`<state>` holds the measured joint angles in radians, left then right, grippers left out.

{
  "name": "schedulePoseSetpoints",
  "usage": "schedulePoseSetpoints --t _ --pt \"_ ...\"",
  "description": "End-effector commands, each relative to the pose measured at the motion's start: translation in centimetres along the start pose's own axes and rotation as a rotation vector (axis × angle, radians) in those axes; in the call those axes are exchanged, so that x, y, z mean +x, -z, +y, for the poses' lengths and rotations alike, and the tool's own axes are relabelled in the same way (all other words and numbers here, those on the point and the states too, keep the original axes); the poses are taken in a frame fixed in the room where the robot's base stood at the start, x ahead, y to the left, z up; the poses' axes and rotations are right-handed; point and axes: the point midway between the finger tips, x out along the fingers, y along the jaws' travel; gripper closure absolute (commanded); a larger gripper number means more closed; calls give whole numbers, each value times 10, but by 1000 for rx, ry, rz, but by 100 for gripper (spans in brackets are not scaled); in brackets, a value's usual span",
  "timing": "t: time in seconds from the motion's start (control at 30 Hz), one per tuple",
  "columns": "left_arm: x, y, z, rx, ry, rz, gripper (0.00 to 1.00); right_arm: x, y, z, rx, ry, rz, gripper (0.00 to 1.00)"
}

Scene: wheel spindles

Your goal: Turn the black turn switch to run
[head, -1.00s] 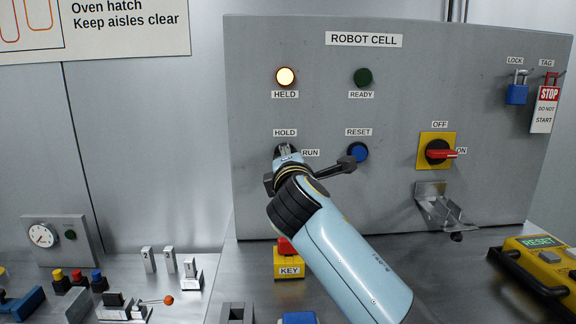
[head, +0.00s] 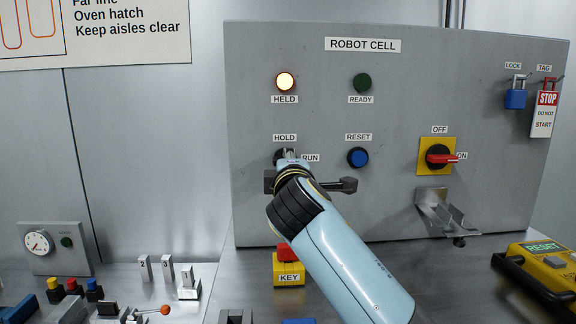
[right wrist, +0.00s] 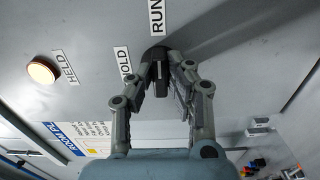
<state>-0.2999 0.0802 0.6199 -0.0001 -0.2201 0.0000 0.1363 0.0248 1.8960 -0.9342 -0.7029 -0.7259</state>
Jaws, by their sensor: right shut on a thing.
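The black turn switch (right wrist: 160,82) is between the fingers of my right gripper in the right wrist view. Its HOLD label (head: 285,138) is above it and its RUN label (head: 311,158) is to its right in the head view. My right gripper (head: 287,156) covers most of the switch there. In the right wrist view my right gripper (right wrist: 163,84) is shut on the switch, a finger on each side. Which label the switch points at cannot be told. The HELD lamp (head: 285,82) glows and the READY lamp (head: 362,83) is dark. My left gripper is not in view.
The blue RESET button (head: 358,158) is right of the switch. Farther right are a red rotary handle (head: 442,159) and a metal bracket (head: 445,214). A KEY block (head: 289,277) stands below. A yellow RESET box (head: 545,262) lies at right.

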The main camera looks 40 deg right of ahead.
Motion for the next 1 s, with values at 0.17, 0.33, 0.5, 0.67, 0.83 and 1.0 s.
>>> schedulePoseSetpoints --t 0.17,0.33,0.5,0.67,0.83,1.0 --pt "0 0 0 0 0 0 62 0 0 -3 1 6 -1 77" --pt "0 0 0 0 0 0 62 0 0 -2 0 4 -1 62" --pt "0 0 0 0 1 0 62 0 0 -1 0 2 0 62" --pt "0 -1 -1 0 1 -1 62 -11 0 -2 1 4 0 62" --pt "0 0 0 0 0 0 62 -42 0 -3 4 6 0 62" --pt "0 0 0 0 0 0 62 -66 0 -2 3 6 0 62"
